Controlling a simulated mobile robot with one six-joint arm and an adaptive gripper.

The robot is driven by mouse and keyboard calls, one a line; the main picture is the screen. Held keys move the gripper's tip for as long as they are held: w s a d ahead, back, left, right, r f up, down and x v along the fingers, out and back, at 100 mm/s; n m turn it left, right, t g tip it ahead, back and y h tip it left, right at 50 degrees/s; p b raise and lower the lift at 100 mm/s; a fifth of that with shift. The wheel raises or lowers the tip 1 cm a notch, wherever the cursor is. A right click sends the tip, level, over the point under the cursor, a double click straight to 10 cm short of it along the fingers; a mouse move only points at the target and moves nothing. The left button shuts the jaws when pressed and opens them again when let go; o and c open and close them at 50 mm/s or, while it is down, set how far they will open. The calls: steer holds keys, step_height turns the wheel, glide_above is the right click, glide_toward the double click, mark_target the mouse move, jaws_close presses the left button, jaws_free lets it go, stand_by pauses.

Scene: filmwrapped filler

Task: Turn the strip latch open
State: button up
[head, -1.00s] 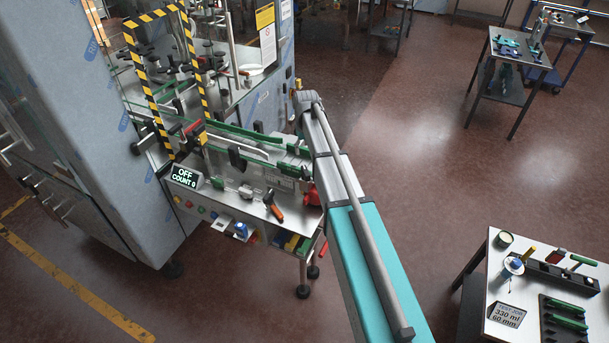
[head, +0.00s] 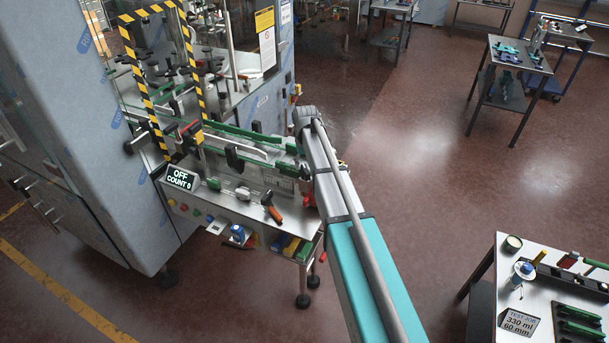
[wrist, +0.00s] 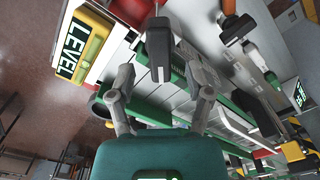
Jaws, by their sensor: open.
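My gripper (wrist: 160,78) is open in the wrist view, its two grey fingers apart with nothing held between them. A black rounded handle (wrist: 159,38) stands just beyond the gap between the fingertips; it may be the strip latch, but I cannot tell for sure. It appears apart from both fingers. Behind it runs a grey metal rail with green strips (wrist: 185,68). In the head view my arm reaches to the right end of the conveyor (head: 250,150), and my gripper is hidden there.
A yellow box marked LEVEL (wrist: 85,45) is close to the left finger. An OFF display (head: 180,177) and an orange-handled tool (head: 271,206) are on the machine's front ledge. A work table (head: 510,290) stands at the lower right. Open floor (head: 420,190) lies right of my arm.

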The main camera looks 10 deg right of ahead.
steer(key=shift+f+b, duration=1.15)
steer(key=shift+f, duration=0.3)
